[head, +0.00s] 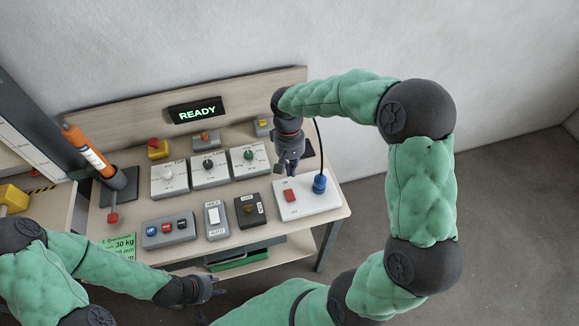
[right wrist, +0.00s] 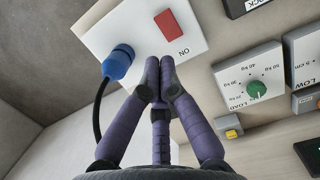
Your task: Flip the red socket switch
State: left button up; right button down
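The red socket switch (head: 289,196) is a red rocker on a white socket panel (head: 318,208) at the front right of the bench. A blue plug (head: 319,184) with a black cable sits beside it. In the right wrist view the red switch (right wrist: 179,25) and blue plug (right wrist: 120,60) show beyond my fingertips. My right gripper (head: 287,170) hangs just behind the panel, apart from the switch; its fingertips (right wrist: 159,65) are together with nothing between them. My left gripper (head: 218,286) is in front of the bench, low, fingers spread and empty.
Three white dial boxes (head: 209,168) stand left of my right gripper. A black switch box (head: 249,210), a grey AUTO switch (head: 216,218) and a button box (head: 168,229) line the front. A READY display (head: 196,110) is at the back. An orange tool stands at left.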

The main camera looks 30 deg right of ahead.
aim_at(293, 197)
pick_arm(q)
jog(key=shift+w+f+b, duration=0.15)
jog(key=shift+f+b, duration=0.55)
jog(key=shift+f, duration=0.15)
pick_arm(e)
jog(key=f, duration=0.3)
jog(key=s+f, duration=0.1)
jog(key=f, duration=0.7)
jog(key=shift+s+a, duration=0.25)
jog(key=shift+s, duration=0.05)
jog(key=shift+r, duration=0.1)
